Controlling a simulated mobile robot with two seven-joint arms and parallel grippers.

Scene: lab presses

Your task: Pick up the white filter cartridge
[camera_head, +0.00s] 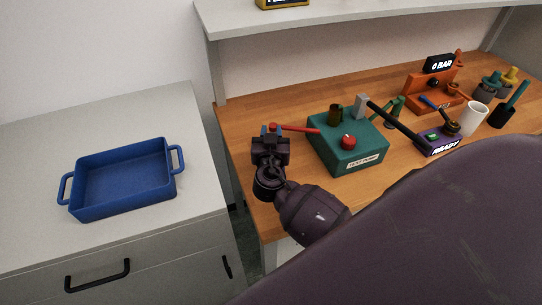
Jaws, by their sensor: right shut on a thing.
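A white cylinder (474,118), which looks like the white filter cartridge, stands upright on the right part of the wooden bench. My right gripper (268,139) is far to its left, at the bench's left end beside the green test pump. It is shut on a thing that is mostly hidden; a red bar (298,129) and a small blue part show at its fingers. I cannot tell exactly how the red bar is held. The gripper is well apart from the white cylinder. My left gripper is not in view.
The green test pump (338,158) with a long black lever stands mid-bench. A purple "READY" box (436,147), an orange "0 BAR" stand (420,100) and a black holder (502,117) surround the white cylinder. A blue tray (124,185) sits empty on the grey cabinet at left.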

